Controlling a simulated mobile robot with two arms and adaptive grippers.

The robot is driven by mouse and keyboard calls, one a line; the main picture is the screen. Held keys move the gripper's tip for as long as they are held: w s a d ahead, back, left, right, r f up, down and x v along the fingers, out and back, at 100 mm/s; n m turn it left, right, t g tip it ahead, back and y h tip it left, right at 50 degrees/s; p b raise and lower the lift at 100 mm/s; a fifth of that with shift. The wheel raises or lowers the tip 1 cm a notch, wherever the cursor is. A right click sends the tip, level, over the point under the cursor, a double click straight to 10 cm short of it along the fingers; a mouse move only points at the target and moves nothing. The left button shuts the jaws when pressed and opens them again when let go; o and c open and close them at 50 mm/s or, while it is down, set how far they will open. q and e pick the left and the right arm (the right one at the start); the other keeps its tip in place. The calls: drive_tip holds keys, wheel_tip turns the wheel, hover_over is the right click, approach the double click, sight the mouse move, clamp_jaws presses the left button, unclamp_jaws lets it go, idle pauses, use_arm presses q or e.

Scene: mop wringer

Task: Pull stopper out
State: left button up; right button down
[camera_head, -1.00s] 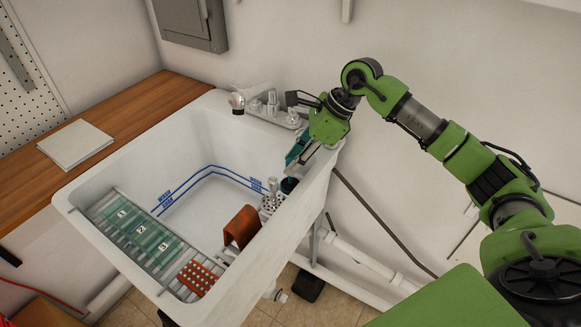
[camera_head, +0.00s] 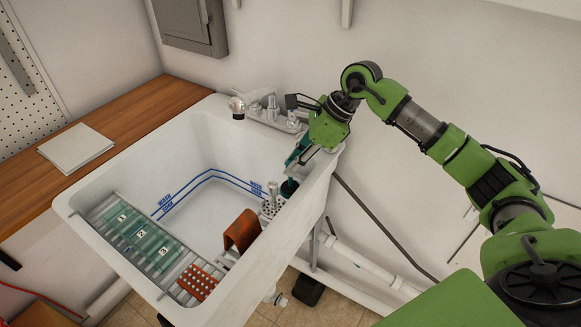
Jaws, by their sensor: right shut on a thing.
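My left gripper is not in view.
The faucet (camera_head: 272,110) stands just left of my right gripper. A brown-orange piece (camera_head: 242,231) and an orange perforated block (camera_head: 197,281) sit along the near right side. Numbered green panels (camera_head: 140,236) lie on a rack at left. The basin's middle is clear.

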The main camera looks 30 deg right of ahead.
drive_tip(key=shift+r+p, duration=1.3)
drive_tip(key=shift+r, duration=0.95)
